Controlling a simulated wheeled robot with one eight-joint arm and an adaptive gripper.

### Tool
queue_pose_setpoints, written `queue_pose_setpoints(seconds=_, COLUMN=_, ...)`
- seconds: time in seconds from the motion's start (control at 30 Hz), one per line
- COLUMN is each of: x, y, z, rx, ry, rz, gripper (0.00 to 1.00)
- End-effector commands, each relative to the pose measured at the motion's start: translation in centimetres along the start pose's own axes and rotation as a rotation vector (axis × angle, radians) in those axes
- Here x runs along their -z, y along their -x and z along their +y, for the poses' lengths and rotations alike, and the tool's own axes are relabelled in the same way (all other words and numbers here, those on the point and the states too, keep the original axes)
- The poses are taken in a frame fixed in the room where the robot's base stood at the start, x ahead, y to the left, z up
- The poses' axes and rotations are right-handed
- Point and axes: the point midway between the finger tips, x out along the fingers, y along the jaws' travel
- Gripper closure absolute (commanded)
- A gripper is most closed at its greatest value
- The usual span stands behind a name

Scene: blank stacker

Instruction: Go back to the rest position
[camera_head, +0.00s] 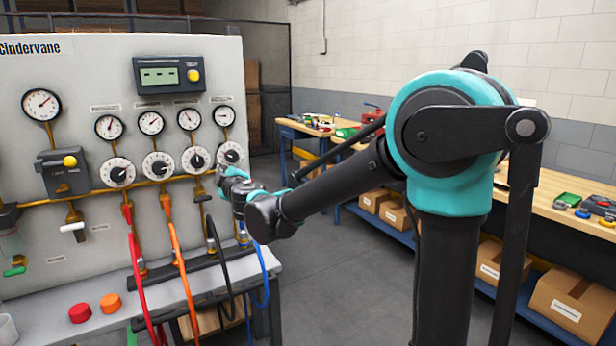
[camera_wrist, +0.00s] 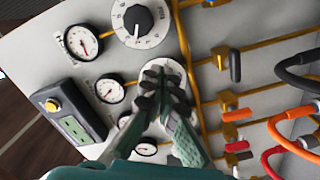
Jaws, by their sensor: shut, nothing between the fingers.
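My gripper (camera_head: 222,175) is extended toward the grey panel (camera_head: 100,60), close below the rightmost white dial (camera_head: 229,153) in the head view. In the wrist view my gripper (camera_wrist: 163,82) is shut with nothing held. Its fingertips overlap a white dial (camera_wrist: 178,68) and hide most of it. I cannot tell whether they touch it. Another white dial (camera_wrist: 140,20) with a black knob shows in full beside it.
The panel carries several gauges (camera_head: 150,123), a display box (camera_head: 169,75) and a yellow pipe. Red, orange (camera_head: 184,270), black and blue hoses hang below. A workbench (camera_head: 553,204) with boxes stands at right. Grey floor lies open between.

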Motion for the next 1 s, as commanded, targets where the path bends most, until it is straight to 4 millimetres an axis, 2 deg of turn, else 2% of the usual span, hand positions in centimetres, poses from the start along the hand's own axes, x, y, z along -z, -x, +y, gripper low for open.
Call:
queue_pose_setpoints(seconds=0.07, x=-2.7, y=0.7, z=1.1, rx=-0.019, ry=-0.030, rz=-0.054, gripper=1.00)
queue_pose_setpoints(seconds=0.17, x=-7.8, y=2.5, z=2.9, rx=-0.051, ry=-0.094, rz=-0.164, gripper=1.00)
queue_pose_setpoints(seconds=0.27, x=-14.1, y=5.4, z=4.4, rx=-0.084, ry=-0.176, rz=-0.304, gripper=1.00)
queue_pose_setpoints(seconds=0.3, x=-16.5, y=6.8, z=4.7, rx=-0.094, ry=-0.211, rz=-0.361, gripper=1.00)
queue_pose_setpoints(seconds=0.37, x=-20.0, y=9.0, z=5.1, rx=-0.107, ry=-0.263, rz=-0.446, gripper=1.00)
queue_pose_setpoints(seconds=0.5, x=-27.6, y=15.1, z=4.8, rx=-0.122, ry=-0.392, rz=-0.646, gripper=1.00)
queue_pose_setpoints(seconds=0.6, x=-32.2, y=20.2, z=3.5, rx=-0.118, ry=-0.494, rz=-0.789, gripper=1.00)
queue_pose_setpoints(seconds=0.67, x=-34.6, y=23.5, z=2.3, rx=-0.108, ry=-0.560, rz=-0.873, gripper=1.00)
queue_pose_setpoints(seconds=0.8, x=-38.6, y=31.4, z=-1.7, rx=-0.061, ry=-0.731, rz=-1.058, gripper=1.00)
queue_pose_setpoints(seconds=0.9, x=-40.0, y=36.9, z=-5.3, rx=-0.008, ry=-0.868, rz=-1.172, gripper=1.00)
queue_pose_setpoints(seconds=1.0, x=-40.0, y=41.4, z=-9.0, rx=0.058, ry=-0.997, rz=-1.254, gripper=1.00)
